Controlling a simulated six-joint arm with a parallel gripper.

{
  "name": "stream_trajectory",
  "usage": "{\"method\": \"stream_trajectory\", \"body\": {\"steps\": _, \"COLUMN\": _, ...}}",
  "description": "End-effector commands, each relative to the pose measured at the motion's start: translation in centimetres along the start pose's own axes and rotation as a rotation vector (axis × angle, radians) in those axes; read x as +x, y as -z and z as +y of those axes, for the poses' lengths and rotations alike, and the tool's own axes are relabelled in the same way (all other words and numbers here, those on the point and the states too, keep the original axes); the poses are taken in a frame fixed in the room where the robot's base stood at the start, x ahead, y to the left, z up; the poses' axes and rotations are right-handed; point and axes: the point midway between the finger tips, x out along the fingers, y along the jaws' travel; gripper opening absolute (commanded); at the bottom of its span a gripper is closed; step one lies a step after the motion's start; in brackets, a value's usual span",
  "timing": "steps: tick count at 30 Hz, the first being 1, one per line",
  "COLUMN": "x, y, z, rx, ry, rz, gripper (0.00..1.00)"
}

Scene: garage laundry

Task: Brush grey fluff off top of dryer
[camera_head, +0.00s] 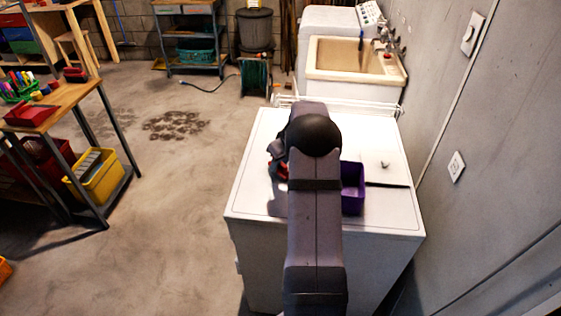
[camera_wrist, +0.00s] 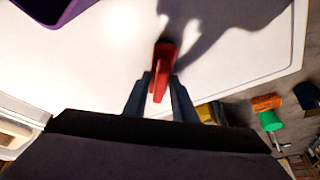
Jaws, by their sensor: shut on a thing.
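The white dryer (camera_head: 345,128) stands in the middle of the head view; its top also fills much of the wrist view (camera_wrist: 100,55). A small grey tuft (camera_head: 384,165), which looks like the fluff, lies on the right part of the top. My gripper (camera_wrist: 160,88) is shut on a red tool (camera_wrist: 163,62), seemingly the brush, over the dryer top. I cannot make out its bristles. In the head view my arm hides most of my gripper (camera_head: 278,162), which is at the left side of the top, with the fluff across to the right.
A purple bin (camera_head: 353,188) stands on the dryer just right of my arm, with a dark thin bar (camera_head: 388,185) beside it. A grey wall (camera_head: 480,130) rises close on the right. A utility sink (camera_head: 350,58) is behind. Open floor lies left.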

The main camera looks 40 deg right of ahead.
Motion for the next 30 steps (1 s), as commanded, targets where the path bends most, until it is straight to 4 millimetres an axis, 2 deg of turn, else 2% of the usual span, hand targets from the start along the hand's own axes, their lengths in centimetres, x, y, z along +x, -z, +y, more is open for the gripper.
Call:
{"method": "stream_trajectory", "body": {"steps": 7, "x": -0.4, "y": -1.1, "z": -1.2, "rx": 0.001, "ry": 0.0, "rz": 0.001, "gripper": 0.0}}
{"method": "stream_trajectory", "body": {"steps": 17, "x": -0.7, "y": -1.2, "z": -1.4, "rx": 0.0, "ry": -0.001, "rz": 0.003, "gripper": 0.0}}
{"method": "stream_trajectory", "body": {"steps": 30, "x": -1.1, "y": -3.3, "z": -3.6, "rx": -0.001, "ry": -0.002, "rz": 0.003, "gripper": 0.0}}
